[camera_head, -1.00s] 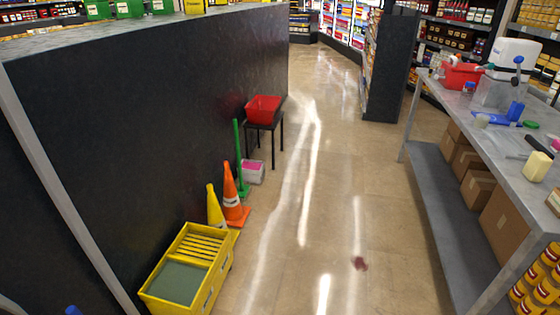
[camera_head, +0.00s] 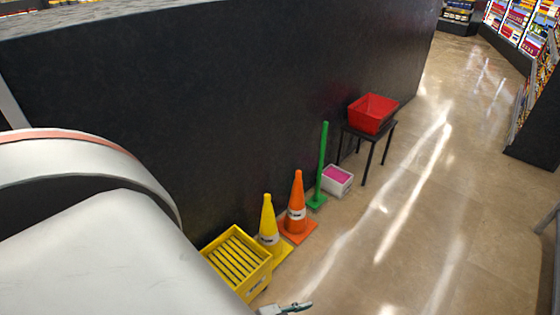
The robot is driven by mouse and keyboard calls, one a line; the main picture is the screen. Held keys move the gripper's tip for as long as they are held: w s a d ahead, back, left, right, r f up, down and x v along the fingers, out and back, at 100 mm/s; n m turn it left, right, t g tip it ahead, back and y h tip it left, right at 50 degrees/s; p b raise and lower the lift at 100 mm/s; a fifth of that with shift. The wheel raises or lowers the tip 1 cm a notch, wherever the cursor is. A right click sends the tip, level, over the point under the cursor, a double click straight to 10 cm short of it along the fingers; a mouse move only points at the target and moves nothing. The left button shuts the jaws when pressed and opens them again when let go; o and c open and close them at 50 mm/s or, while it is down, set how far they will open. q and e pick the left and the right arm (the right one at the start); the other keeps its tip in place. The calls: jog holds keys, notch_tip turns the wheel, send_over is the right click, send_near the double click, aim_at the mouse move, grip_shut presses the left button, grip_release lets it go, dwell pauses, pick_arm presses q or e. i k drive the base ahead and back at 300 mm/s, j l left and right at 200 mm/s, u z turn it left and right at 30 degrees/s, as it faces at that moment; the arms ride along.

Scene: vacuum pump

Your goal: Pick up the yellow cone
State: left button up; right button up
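The yellow cone (camera_head: 268,222) stands upright on the floor by the dark wall, between the yellow bucket (camera_head: 238,262) and an orange cone (camera_head: 298,205). It has a white band with a dark mark. My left arm fills the lower left of the view. A small grey part at the bottom edge looks like the tip of my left gripper (camera_head: 286,308), below and apart from the cone. Most of it is cut off, so its opening cannot be told. My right gripper is not in view.
A green post (camera_head: 321,168), a white box with pink contents (camera_head: 338,180) and a dark stool (camera_head: 368,139) bearing a red bin (camera_head: 372,113) stand along the dark wall (camera_head: 200,90). The tiled floor (camera_head: 400,230) to the right is clear.

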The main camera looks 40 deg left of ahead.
aim_at(270, 239)
jog(key=i+u, duration=0.15)
jog(key=i, duration=0.3)
jog(key=i+l+u, duration=0.2)
jog(key=i, duration=0.25)
jog(key=i+u, duration=0.15)
jog(key=i, duration=0.3)
jog(key=i+l+u, duration=0.1)
jog(key=i+u, duration=0.15)
jog(key=u, duration=0.15)
jog(key=i+l+u, duration=0.15)
jog(key=u, duration=0.25)
jog(key=i+l+u, duration=0.5)
jog(key=u, duration=0.25)
jog(key=i+l+u, duration=0.15)
jog(key=u, duration=0.2)
jog(key=i+l+u, duration=0.1)
jog(key=u, duration=0.25)
jog(key=i+l+u, duration=0.2)
jog(key=l+u, duration=0.2)
jog(key=l, duration=0.25)
